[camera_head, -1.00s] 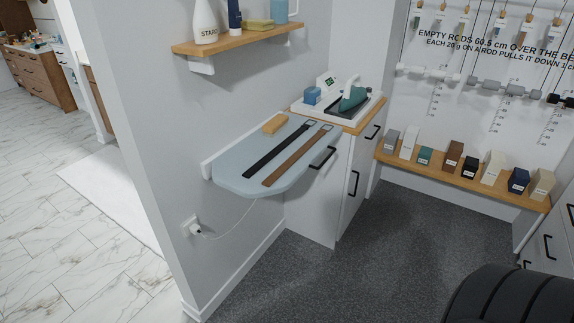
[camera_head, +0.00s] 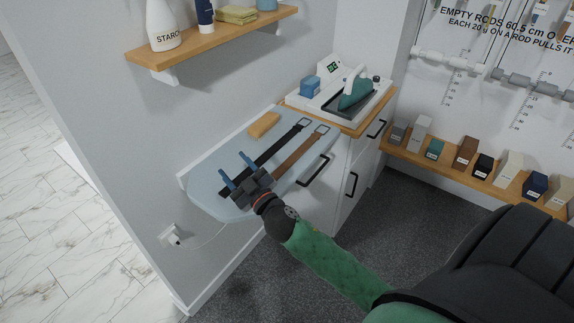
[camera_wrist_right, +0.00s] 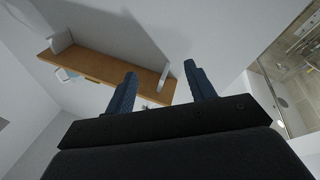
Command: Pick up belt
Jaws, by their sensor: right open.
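Two belts lie side by side along the pale blue fold-out board (camera_head: 207,195) in the head view. The black belt (camera_head: 275,148) is nearer the wall. The brown belt (camera_head: 299,152) is nearer the board's front edge. My right gripper (camera_head: 236,170) is open and empty, its blue fingers over the board's left part, pointing toward the wall. It hides parts of both belts' near ends. I cannot tell its exact height above them. In the right wrist view the open fingers (camera_wrist_right: 160,88) show with no belt between them. My left gripper is not in view.
A tan block (camera_head: 264,125) lies on the board by the wall. A teal iron (camera_head: 355,92) stands on the white-topped cabinet behind. A wooden shelf (camera_head: 210,44) with a starch bottle (camera_head: 161,25) hangs above the board. A low ledge (camera_head: 440,167) with small boxes is at right.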

